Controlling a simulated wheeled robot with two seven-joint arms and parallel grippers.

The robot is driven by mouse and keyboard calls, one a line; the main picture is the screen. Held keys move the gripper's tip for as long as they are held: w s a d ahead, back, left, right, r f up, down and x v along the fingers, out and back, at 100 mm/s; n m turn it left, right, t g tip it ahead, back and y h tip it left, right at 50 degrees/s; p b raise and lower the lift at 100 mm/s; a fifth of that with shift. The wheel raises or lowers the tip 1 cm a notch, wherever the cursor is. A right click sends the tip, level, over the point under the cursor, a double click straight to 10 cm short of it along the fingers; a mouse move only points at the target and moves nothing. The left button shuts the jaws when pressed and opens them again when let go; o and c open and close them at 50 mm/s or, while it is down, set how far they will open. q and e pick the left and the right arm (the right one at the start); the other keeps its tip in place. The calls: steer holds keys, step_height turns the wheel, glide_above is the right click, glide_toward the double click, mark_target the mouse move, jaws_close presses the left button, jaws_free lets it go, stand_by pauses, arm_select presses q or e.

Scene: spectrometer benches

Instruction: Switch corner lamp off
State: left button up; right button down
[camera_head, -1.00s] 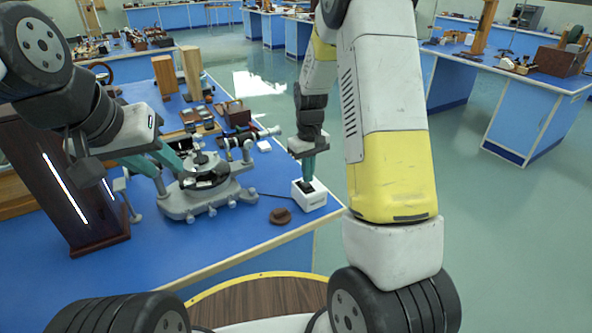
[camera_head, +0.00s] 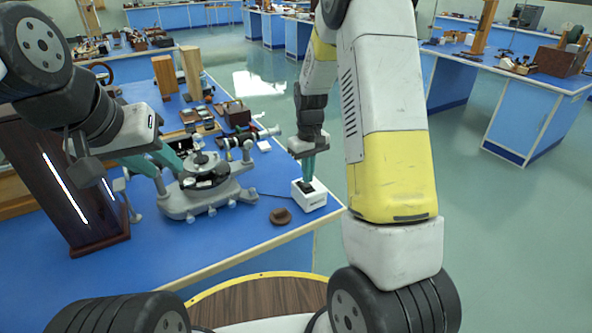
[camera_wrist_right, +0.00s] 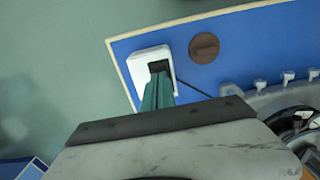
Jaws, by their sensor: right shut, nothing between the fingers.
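A small white box (camera_head: 312,201) with a dark switch on top stands at the near right corner of the blue bench. It also shows in the right wrist view (camera_wrist_right: 138,66), with a thin dark cable leaving it. My right gripper (camera_head: 308,180) is shut and empty, pointing down. Its teal fingertips are at the box's dark switch (camera_wrist_right: 158,66) and partly hide it; whether they press it I cannot tell. My left gripper (camera_head: 168,172) has its teal fingers apart beside the spectrometer. A dark wooden housing (camera_head: 50,165) with a bright glowing slit stands at the left.
The grey spectrometer (camera_head: 205,190) stands left of the white box. A round brown knob-like piece (camera_head: 280,216) lies near the bench's front edge. Wooden blocks (camera_head: 190,72) and small boxes stand farther back. Open floor lies to the right of the bench.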

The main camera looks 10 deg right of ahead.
mark_target(308, 185)
steer(key=shift+f, duration=0.95)
stand_by(0.7)
steer(key=shift+r, duration=3.5)
steer(key=s+a+r+m+t+y, duration=0.1)
steer(key=s+r+t, duration=0.2)
steer(key=s+r, duration=0.6)
steer(key=s+a+r+m+t+y, duration=0.1)
steer(key=s+r+m+t, duration=0.1)
steer(key=s+r, duration=0.8)
steer(key=s+t, duration=0.1)
steer(key=s, duration=0.4)
steer(key=shift+s, duration=0.15)
steer(key=shift+a, duration=0.1)
